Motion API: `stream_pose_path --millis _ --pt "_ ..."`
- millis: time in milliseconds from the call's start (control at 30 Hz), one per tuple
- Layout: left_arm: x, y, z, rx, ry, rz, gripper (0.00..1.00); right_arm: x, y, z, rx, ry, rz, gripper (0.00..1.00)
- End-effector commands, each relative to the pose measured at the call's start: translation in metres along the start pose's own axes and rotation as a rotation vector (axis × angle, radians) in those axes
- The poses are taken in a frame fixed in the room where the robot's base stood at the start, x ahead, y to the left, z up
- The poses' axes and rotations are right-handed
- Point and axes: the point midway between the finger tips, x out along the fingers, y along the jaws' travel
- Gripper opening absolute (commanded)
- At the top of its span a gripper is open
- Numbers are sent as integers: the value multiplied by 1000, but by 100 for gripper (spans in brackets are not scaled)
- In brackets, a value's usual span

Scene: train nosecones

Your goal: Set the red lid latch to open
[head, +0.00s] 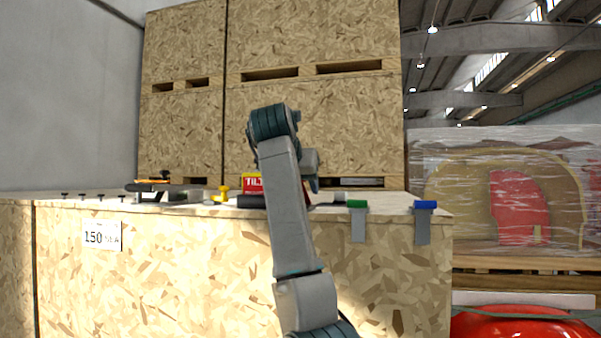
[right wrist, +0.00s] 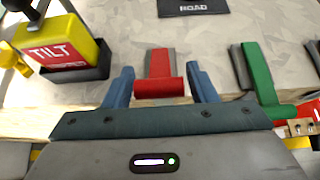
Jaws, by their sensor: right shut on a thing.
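In the right wrist view the red lid latch (right wrist: 158,66) lies at the crate's edge, with a grey part along its far end and a wider red bar nearest me. My right gripper (right wrist: 160,76) has its blue fingers on either side of that bar and is shut on it. In the head view my right arm stands in front of the crate (head: 190,265), and the red latch is hidden behind it. My right gripper (head: 313,184) shows only partly there, at lid height. My left gripper is not in view.
A green latch (right wrist: 262,78) sits right of the red one. A blue latch (head: 425,205) is farther right on the lid edge. A yellow and red TILT box (right wrist: 62,42) stands left of the red latch. A dark ROAD plate (right wrist: 193,6) lies beyond.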

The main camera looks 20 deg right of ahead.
Motion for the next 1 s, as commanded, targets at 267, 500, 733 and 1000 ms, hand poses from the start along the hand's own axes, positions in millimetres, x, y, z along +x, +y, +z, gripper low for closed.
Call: stream_pose_path --millis 267,500,733,1000 --pt "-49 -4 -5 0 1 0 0 3 6 22 1 106 0 11" --pt "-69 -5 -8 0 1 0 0 6 7 28 1 220 -1 11" --pt "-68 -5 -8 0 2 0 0 7 8 30 1 315 0 11" --pt "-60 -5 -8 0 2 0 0 8 8 34 1 396 0 11"
